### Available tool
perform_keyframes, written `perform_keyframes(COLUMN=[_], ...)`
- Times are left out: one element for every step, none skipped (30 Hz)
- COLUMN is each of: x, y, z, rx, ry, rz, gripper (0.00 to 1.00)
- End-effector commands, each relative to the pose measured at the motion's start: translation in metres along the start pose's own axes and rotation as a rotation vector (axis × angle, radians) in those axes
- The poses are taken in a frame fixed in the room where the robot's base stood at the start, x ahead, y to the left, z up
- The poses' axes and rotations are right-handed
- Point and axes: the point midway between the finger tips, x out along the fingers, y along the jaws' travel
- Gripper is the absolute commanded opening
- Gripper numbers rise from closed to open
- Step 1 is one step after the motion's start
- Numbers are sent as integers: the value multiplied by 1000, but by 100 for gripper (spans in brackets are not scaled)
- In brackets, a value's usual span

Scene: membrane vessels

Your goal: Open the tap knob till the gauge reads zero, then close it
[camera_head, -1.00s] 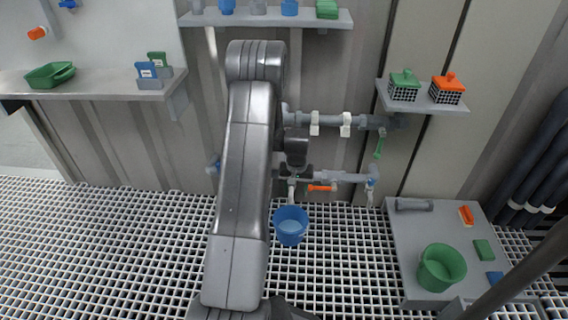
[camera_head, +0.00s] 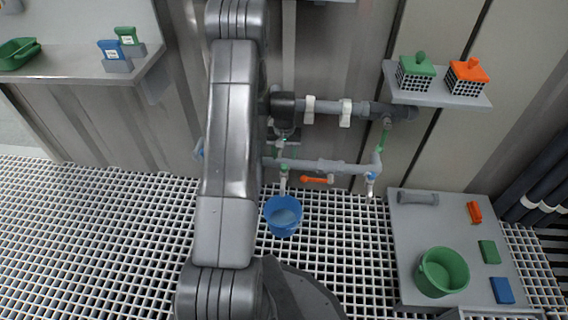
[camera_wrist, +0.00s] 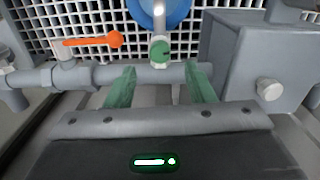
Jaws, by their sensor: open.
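In the head view the knob (camera_head: 284,169) is above a blue bucket (camera_head: 283,217). My gripper (camera_wrist: 161,68) is open, its two green fingers spread on either side of the knob's line, with nothing between them. In the head view my gripper (camera_head: 281,150) is above the knob and apart from it. I cannot make out a gauge face or its reading in either view.
An orange lever handle (camera_wrist: 92,42) sits left of the knob in the wrist view, on the pipe. A grey box (camera_wrist: 245,60) with a white knob stands at right. A low bench (camera_head: 410,260) with a green bucket (camera_head: 442,272) is at the right of the head view.

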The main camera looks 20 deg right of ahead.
Motion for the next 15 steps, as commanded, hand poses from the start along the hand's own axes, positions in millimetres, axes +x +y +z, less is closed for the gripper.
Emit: perform_keyframes(x=[11, 16, 22, 28, 33, 39, 44, 48, 52, 55, 57, 59, 59, 59, 59], y=[0, 0, 0, 0, 0, 0, 0, 0, 0, 0, 0, 0, 0, 0, 0], z=[1, 1, 0, 0, 0, 0, 0, 0, 0, 0, 0, 0, 0, 0, 0], rx=[0, 0, 0, 0, 0, 0, 0, 0, 0, 0, 0, 0, 0, 0, 0], ry=[-3, -3, -2, -1, -2, -2, -2, -1, -1, 0, 0, 0, 1, 1, 1], rz=[0, 0, 0, 0, 0, 0, 0, 0, 0, 0, 0, 0, 0, 0, 0], gripper=[49, 49, 49, 49, 49, 49, 49, 49, 49, 49, 49, 49, 49, 49, 49])
